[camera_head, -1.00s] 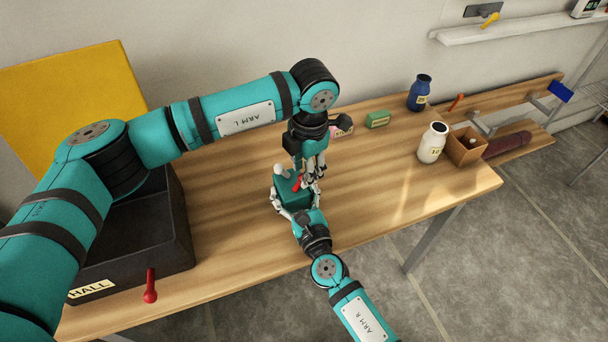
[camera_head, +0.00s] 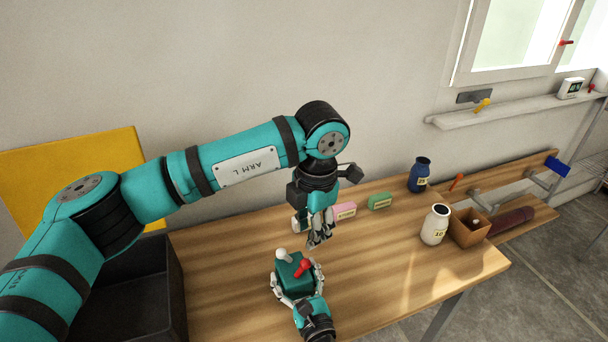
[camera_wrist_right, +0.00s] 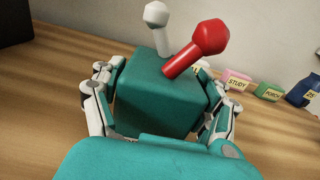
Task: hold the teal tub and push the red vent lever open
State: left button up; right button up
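The teal tub (camera_head: 290,279) stands on the wooden table and also shows in the right wrist view (camera_wrist_right: 160,98). A red lever (camera_head: 303,267) on its top leans to the right; it leans the same way in the right wrist view (camera_wrist_right: 198,48). A white-knobbed lever (camera_head: 283,256) stands beside it. My right gripper (camera_wrist_right: 158,108) has its fingers on both sides of the tub, shut on it. My left gripper (camera_head: 319,243) hangs above and behind the tub, apart from the lever, its fingers close together with nothing seen between them.
Pink (camera_head: 344,211) and green (camera_head: 380,201) labelled blocks lie behind. A blue jar (camera_head: 419,175), white jar (camera_head: 435,225) and brown box (camera_head: 469,228) stand to the right. A black bin (camera_head: 125,290) is at left. The table between tub and white jar is clear.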

jog(key=o, duration=0.4)
